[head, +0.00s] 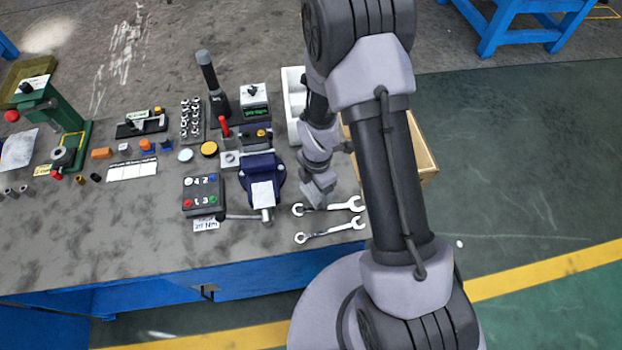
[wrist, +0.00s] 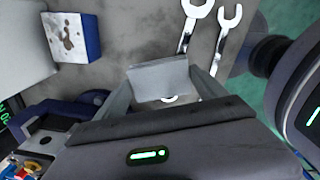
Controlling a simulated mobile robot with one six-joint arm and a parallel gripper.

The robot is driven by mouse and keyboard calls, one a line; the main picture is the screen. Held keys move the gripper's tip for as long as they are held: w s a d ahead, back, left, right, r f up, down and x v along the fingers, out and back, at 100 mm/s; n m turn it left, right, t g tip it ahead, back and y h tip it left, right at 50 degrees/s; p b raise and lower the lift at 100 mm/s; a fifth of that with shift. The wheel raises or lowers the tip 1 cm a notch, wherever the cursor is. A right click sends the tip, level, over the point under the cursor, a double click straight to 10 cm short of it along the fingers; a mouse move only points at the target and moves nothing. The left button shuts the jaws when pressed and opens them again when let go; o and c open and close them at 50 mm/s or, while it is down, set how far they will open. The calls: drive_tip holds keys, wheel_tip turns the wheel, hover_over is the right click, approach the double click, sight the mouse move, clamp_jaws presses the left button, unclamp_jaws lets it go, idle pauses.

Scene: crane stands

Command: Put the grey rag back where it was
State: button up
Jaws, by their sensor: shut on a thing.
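My gripper (head: 318,193) is shut on a pale grey, flat-faced piece, which I take to be the grey rag (wrist: 160,78); it shows between the fingers in the wrist view. The gripper hangs over the bench, right of the blue vise (head: 262,180) and by the ring ends of two spanners. In the head view the rag is hard to tell from the grey fingers. I cannot tell whether it touches the bench top.
The spanners (head: 330,207) lie near the bench's front edge. A stained white-and-blue block (wrist: 72,37) lies beside a white tray (head: 292,95). A wooden box (head: 422,150) stands right, partly behind my arm. A button box (head: 203,194) sits left of the vise.

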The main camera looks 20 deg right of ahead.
drive_tip(key=w, duration=0.2)
drive_tip(key=w+f, duration=0.1)
drive_tip(key=shift+w+b, duration=0.3)
drive_tip(key=shift+w, duration=0.1)
drive_tip(key=shift+w+f, duration=0.2)
drive_tip(key=shift+f, duration=0.05)
drive_tip(key=shift+a+f+b, duration=0.1)
drive_tip(key=shift+f+b, duration=0.7)
drive_tip(key=shift+f, duration=0.55)
